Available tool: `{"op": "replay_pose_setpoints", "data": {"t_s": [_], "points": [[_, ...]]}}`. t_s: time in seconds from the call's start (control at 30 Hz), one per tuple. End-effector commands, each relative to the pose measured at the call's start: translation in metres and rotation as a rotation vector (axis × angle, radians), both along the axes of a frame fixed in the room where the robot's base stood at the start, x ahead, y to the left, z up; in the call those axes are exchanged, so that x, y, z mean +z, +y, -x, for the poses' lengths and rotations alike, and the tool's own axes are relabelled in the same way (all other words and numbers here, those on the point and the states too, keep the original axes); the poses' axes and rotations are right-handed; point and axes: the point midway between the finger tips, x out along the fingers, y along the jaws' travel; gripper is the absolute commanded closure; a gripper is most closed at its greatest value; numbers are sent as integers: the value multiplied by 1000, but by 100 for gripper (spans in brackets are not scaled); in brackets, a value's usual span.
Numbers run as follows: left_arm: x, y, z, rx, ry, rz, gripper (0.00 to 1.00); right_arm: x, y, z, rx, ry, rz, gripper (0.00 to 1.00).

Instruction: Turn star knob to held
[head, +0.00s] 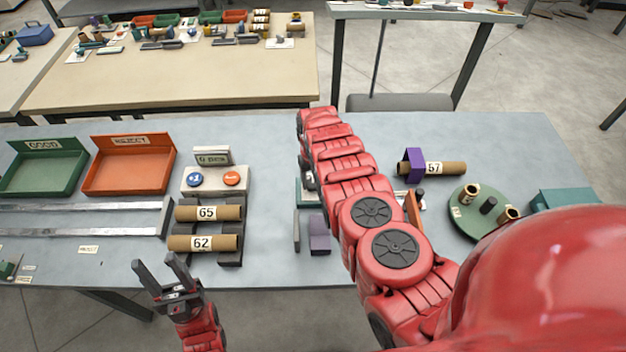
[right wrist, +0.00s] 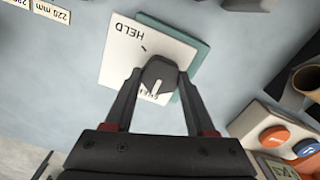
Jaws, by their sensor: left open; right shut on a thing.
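The dark star knob (right wrist: 158,74) sits on a white plate (right wrist: 112,66) with a teal base (right wrist: 196,58) under it, in the right wrist view. The plate reads HELD at its upper part; a lower label is partly hidden by the knob and finger. The knob's white mark is on its lower side, away from HELD. My right gripper (right wrist: 159,80) is shut on the knob, one finger on each side. In the head view my right arm hides the knob.
Left of my right arm are tubes 65 (head: 190,213) and 62 (head: 185,243) on dark rests and a button box (head: 215,190). Green (head: 45,175) and orange (head: 128,170) trays stand further left. Tube 57 (head: 450,168) and a green turntable (head: 470,222) stand right.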

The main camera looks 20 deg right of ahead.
Motion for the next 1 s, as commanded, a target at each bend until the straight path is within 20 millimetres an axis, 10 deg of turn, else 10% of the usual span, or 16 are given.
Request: {"op": "replay_pose_setpoints", "data": {"t_s": [0.1,1.0], "points": [[0,0,0,0,0,0,50,0,0,0,0,0,0,100],[-35,0,0,0,0,0,50,-3,1,0,-506,0,-1,100]]}}
